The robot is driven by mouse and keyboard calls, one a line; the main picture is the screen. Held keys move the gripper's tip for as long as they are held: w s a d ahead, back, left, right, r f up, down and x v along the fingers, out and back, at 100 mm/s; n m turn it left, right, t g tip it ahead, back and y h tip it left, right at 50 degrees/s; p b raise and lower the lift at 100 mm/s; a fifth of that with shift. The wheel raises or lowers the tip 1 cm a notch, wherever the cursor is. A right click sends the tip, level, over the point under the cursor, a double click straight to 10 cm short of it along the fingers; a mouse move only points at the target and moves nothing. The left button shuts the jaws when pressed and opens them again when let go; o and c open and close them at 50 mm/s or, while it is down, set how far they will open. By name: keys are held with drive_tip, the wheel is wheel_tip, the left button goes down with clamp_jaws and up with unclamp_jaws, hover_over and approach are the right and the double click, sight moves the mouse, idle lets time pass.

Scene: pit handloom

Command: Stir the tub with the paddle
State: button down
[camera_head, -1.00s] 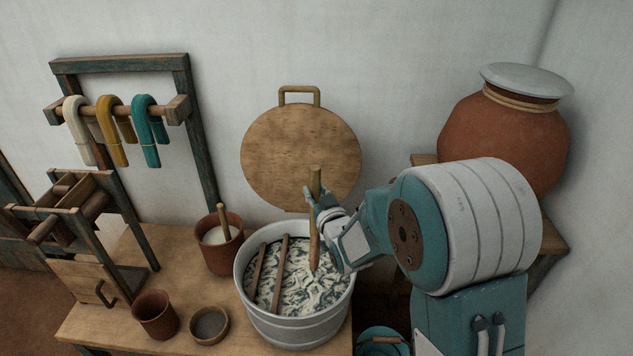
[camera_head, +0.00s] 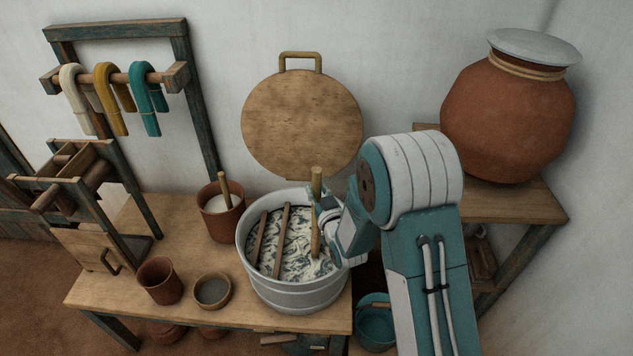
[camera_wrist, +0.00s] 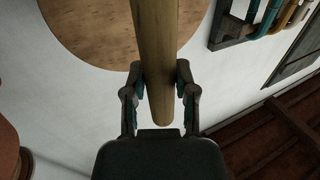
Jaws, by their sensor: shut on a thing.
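The tub (camera_head: 293,297) is a round grey metal vessel on the wooden table. It holds a dark liquid streaked with pale, marbled foam, and two dark wooden slats lie across its left part. The paddle (camera_head: 316,184) is a wooden stick standing nearly upright in the right part of the tub. Its lower end is hidden in the streaked contents. My gripper (camera_head: 318,204) is shut on the paddle's upper part, at the tub's right rim. In the wrist view the paddle (camera_wrist: 156,50) runs between the two fingers of my gripper (camera_wrist: 158,90).
On the table (camera_head: 190,260), a clay pot with a stick (camera_head: 221,222), a clay cup (camera_head: 161,280) and a small bowl (camera_head: 212,290) stand left of the tub. A round wooden lid (camera_head: 302,120) leans behind. A large clay jar (camera_head: 508,120) stands at right, a teal bucket (camera_head: 375,325) below.

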drive_tip(key=shift+f, duration=4.25)
drive_tip(key=shift+w+d, duration=0.1)
